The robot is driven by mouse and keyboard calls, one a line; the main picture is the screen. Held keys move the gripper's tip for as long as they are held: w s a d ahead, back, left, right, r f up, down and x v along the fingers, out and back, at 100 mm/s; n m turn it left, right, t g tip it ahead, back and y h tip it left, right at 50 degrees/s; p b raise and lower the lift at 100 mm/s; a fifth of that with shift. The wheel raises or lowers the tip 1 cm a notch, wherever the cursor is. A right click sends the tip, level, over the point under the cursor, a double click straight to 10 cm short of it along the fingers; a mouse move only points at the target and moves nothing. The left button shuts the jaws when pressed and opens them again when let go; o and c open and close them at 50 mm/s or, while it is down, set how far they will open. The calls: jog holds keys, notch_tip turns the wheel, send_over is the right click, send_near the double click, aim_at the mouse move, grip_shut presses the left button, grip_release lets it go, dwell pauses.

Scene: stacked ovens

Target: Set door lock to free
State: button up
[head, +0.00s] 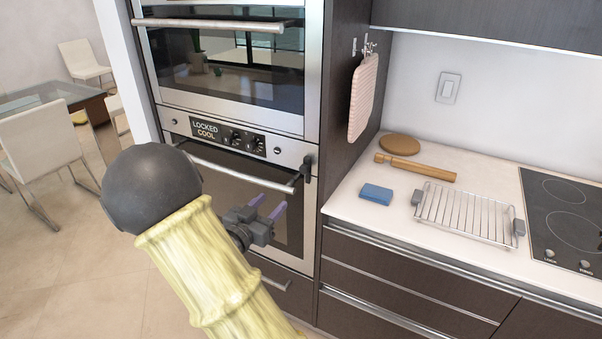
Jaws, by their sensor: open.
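The lower oven's door (222,178) is closed, with a silver bar handle (240,171) across its top. A small black lever (307,167) stands at the right end of the oven front, beside the handle's end, and looks like the door lock. The display (206,129) on the panel above reads "LOCKED COOL". My gripper (270,204) is open and empty, in front of the lower oven door. In the picture it is below and left of the lever and apart from it. My arm covers the lower left of the door.
An upper oven (230,60) has its own bar handle. Right of the cabinet side, the counter (352,200) holds a blue sponge (376,194), a rolling pin (417,169), a wire rack (465,213) and a cooktop (565,215). A pink mitt (363,98) hangs on the cabinet side. Open floor lies left.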

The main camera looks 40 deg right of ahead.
aim_at(303, 170)
jog(key=p+x, duration=0.1)
jog(key=x, duration=1.5)
jog(key=shift+w+d+p, duration=0.1)
jog(key=shift+d+p, duration=0.2)
jog(key=c, duration=1)
